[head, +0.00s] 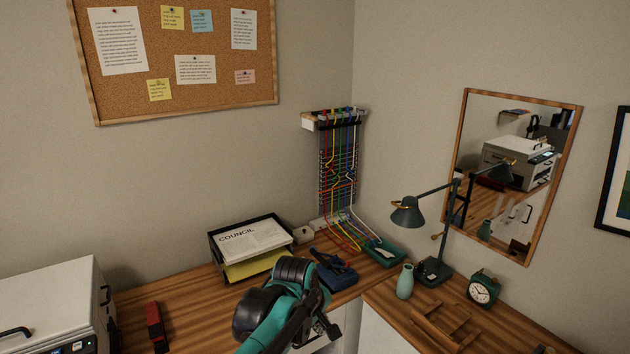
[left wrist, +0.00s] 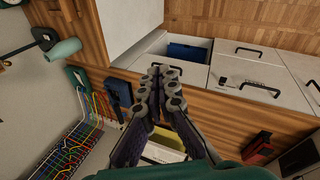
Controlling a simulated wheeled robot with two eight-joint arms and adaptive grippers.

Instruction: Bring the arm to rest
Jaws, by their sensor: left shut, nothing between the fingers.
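My left arm reaches up from the bottom of the head view, teal and black, with its gripper (head: 318,322) above the desk's front edge near the corner. In the left wrist view the two dark fingers of the left gripper (left wrist: 162,88) meet at their tips, shut with nothing between them. The fingers are clear of the desk objects as far as I can see. My right gripper is in neither view.
A paper tray (head: 215,245), blue tool (head: 333,272), green vase (head: 405,282), lamp (head: 408,213) and clock (head: 483,290) stand on the wooden desk (head: 190,302). A red stapler-like object (head: 155,328) lies left. A drawer (left wrist: 157,60) below stands open, with something blue inside.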

